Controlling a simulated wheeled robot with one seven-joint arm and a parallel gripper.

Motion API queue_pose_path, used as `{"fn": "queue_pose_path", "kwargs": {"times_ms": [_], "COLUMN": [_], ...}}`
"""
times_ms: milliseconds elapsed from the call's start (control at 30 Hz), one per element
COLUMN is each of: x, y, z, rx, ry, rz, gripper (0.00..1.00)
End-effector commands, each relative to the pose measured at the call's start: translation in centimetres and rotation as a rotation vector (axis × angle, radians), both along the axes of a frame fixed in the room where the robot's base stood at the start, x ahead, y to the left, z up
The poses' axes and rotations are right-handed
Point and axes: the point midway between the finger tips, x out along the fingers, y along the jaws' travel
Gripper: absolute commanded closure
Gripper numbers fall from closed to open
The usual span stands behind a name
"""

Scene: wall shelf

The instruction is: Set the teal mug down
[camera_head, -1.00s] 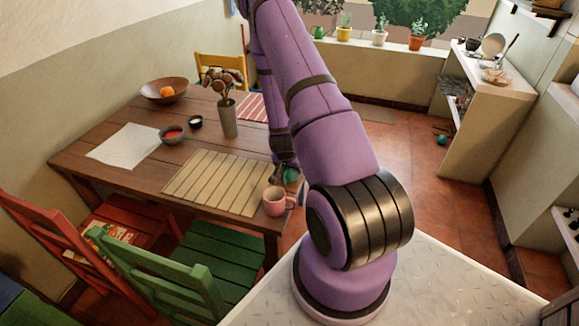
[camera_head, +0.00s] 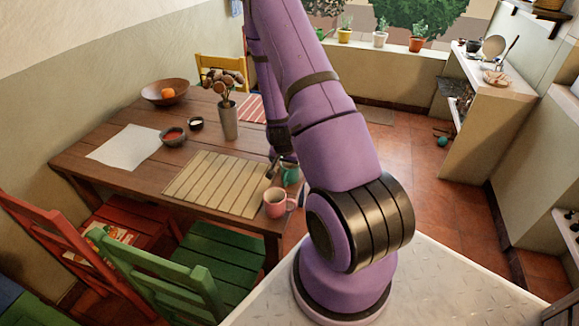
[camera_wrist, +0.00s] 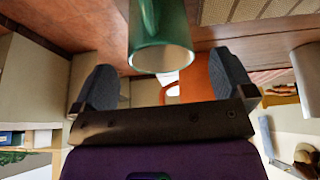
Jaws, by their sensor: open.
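The teal mug (camera_head: 291,173) stands upright on the wooden table near its right edge, partly hidden by my arm. A pink mug (camera_head: 275,203) stands in front of it, nearer the corner. My gripper (camera_head: 273,166) is beside the teal mug, on its left in the head view. In the wrist view, which is upside down, the teal mug (camera_wrist: 163,30) is at top centre, its rim toward me. The two dark fingers of my gripper (camera_wrist: 163,75) are spread wide, with clear space between them and the mug.
The wooden table (camera_head: 130,178) also holds a slatted mat (camera_head: 213,183), a vase (camera_head: 229,122), a red-filled bowl (camera_head: 173,136), a small dark cup (camera_head: 196,124) and a fruit bowl (camera_head: 160,96). A green chair (camera_head: 165,275) and a red chair (camera_head: 55,240) stand at the front.

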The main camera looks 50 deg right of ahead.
Motion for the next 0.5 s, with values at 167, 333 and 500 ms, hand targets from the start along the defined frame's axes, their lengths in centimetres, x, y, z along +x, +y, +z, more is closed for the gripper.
{"fn": "queue_pose_path", "kwargs": {"times_ms": [167,333,500], "x": [-0.4,-0.7,-1.0], "y": [1.1,1.9,2.3], "z": [3.0,4.9,6.0], "rx": [-0.001,-0.001,0.0], "ry": [-0.002,-0.001,0.0], "rz": [0.001,0.001,-0.001], "gripper": [0.0,0.0,0.0]}}
